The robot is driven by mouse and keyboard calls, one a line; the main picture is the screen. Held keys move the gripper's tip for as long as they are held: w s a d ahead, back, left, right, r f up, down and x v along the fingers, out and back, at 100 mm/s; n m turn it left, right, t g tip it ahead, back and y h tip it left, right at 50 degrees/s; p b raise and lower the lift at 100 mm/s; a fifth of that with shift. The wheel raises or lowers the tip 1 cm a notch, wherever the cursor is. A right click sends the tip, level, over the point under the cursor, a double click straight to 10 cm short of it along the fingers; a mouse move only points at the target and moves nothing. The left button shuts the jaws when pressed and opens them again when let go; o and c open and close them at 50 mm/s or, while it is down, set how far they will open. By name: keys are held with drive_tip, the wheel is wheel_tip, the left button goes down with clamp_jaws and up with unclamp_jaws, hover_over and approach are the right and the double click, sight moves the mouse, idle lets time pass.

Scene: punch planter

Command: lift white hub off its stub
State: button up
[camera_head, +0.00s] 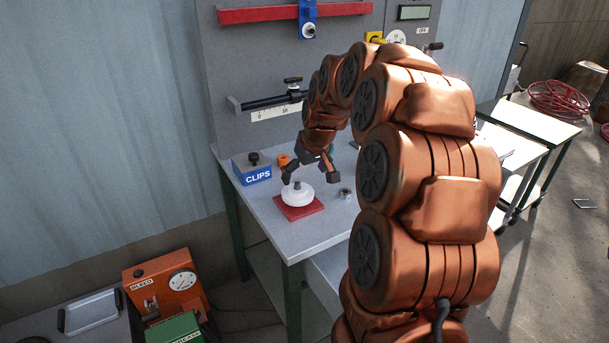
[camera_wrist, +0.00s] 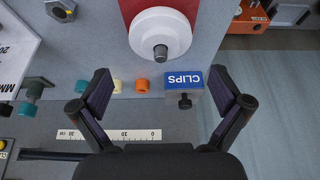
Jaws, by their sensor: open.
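The white hub (camera_head: 297,195) is a round disc on a red square base (camera_head: 299,212) near the table's front corner. My gripper (camera_head: 307,176) is open and empty, above and close to the hub in the head view. In the wrist view its two fingers (camera_wrist: 168,95) are spread wide, with the hub beyond their tips. I cannot tell the exact height gap.
A blue CLIPS box (camera_head: 252,171) with a dark knob stands left of the hub. An orange ring (camera_head: 283,160) lies behind it, and a small metal nut (camera_head: 345,194) to its right. A ruler and dark rod (camera_head: 270,102) are on the back panel.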

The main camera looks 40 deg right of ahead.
sight(299, 187)
drive_tip(key=shift+p+x, duration=0.8)
drive_tip(key=shift+x, duration=3.1)
drive_tip(key=shift+a, duration=0.1)
drive_tip(key=c, duration=1.5)
drive_tip(key=o, duration=1.1)
drive_tip(key=c, duration=0.7)
drive_tip(key=shift+r, duration=0.1)
drive_tip(key=shift+r, duration=0.1)
drive_tip(key=shift+r+p, duration=0.35)
drive_tip(key=shift+r, duration=2.55)
